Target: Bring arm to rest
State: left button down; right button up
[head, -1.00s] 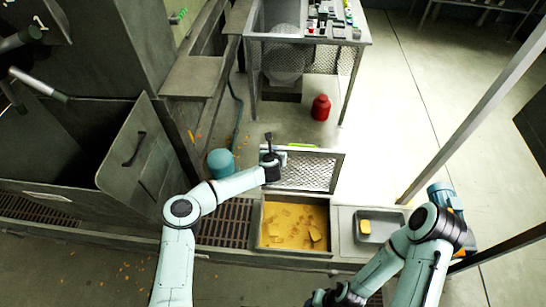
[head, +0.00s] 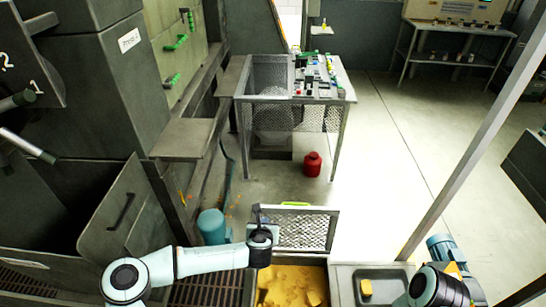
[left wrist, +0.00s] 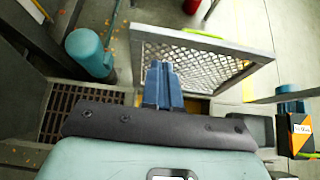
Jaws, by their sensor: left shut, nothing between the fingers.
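My left gripper (head: 259,214) is at the left edge of the mesh panel (head: 305,231), in front of it in the head view. In the left wrist view its blue fingers (left wrist: 162,86) are together with nothing between them, against the mesh panel (left wrist: 190,62) in the background. I cannot tell whether they touch the panel. My left arm stretches in from the lower left. Only the upper part of my right arm shows at the lower right; its gripper is out of the picture.
A bin of yellow material (head: 290,285) lies below the panel, with a grey tray (head: 394,281) holding a yellow block to its right. A blue cylinder (head: 212,227) stands left of the gripper.

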pick_arm(q)
jog(key=s+d+f+m+g+h+p, duration=0.15)
jog(key=s+f+m+g+h, duration=0.25)
jog(key=s+f+m, duration=1.3)
jog(key=s+a+f+m+g, duration=0.2)
jog(key=s+a+m+g, duration=0.2)
jog(key=s+m, duration=0.3)
jog(key=s+a+f+m+g, duration=0.1)
jog(key=s+a+m+g, duration=0.2)
jog(key=s, duration=1.4)
jog(key=a+m, duration=0.1)
jog(key=m, duration=0.3)
jog(key=shift+a+f+m+g+p, duration=0.3)
jog(key=shift+f+m+g+p, duration=0.05)
jog(key=shift+m+g+p, duration=0.05)
pick_arm(e)
jog(key=r, duration=0.1)
jog(key=w+r, duration=0.1)
jog(key=shift+w+r, duration=0.15)
jog(key=shift+r, duration=0.2)
pick_arm(q)
jog(key=shift+r, duration=0.1)
